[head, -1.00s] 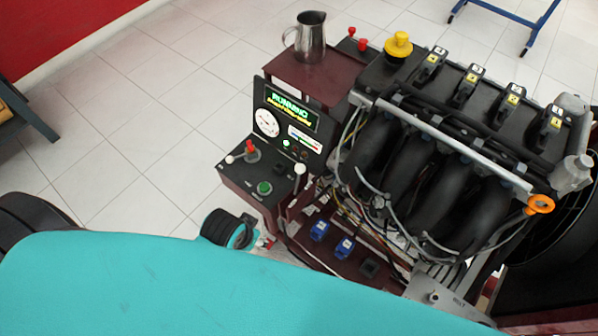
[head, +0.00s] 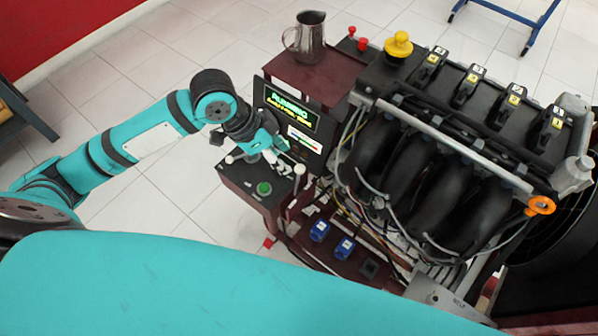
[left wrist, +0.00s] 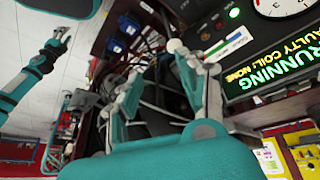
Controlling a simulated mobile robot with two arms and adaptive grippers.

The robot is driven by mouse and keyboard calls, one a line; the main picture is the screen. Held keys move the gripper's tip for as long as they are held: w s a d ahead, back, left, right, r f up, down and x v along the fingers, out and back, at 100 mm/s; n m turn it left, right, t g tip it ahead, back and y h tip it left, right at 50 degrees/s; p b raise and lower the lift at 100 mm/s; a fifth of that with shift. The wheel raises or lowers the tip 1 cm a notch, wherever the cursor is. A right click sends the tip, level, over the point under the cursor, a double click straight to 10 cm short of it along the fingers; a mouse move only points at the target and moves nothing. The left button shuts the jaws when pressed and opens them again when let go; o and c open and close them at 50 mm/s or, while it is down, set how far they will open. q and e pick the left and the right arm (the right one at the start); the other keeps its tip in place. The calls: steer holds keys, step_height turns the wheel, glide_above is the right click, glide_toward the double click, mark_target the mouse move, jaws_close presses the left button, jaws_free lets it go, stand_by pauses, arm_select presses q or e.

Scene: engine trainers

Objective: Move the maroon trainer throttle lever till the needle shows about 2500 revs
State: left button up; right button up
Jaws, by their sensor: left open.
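The maroon trainer (head: 235,180) stands left of the engine. A lever with a white ball knob (head: 299,170) rises from its control panel. A white ball knob (left wrist: 176,46) also shows in the left wrist view, ahead of and between my fingers; I cannot tell whether they touch it. My left gripper (head: 280,158) is open over the panel, near that lever. It shows large in the left wrist view (left wrist: 160,85). The rev dial (left wrist: 284,6) is cut off at the top there, so its reading cannot be told. It is hidden behind my gripper in the head view.
The display (head: 290,105) reads RUNNING. A green button (head: 264,188) and another white knob (head: 230,159) are on the panel. A metal jug (head: 310,38) stands on the trainer's top. The engine (head: 430,150) blocks the right side. What seems my right arm (left wrist: 30,78) shows left.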

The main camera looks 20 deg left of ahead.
mark_target(299, 174)
arm_select(q)
steer(key=w+a+r, duration=0.2)
steer(key=a+r, duration=0.1)
steer(key=x, duration=1.1)
steer(key=s+x, duration=0.1)
steer(key=x, duration=0.5)
steer(key=shift+a+f, duration=0.2)
steer(key=shift+f, duration=0.2)
jaws_close()
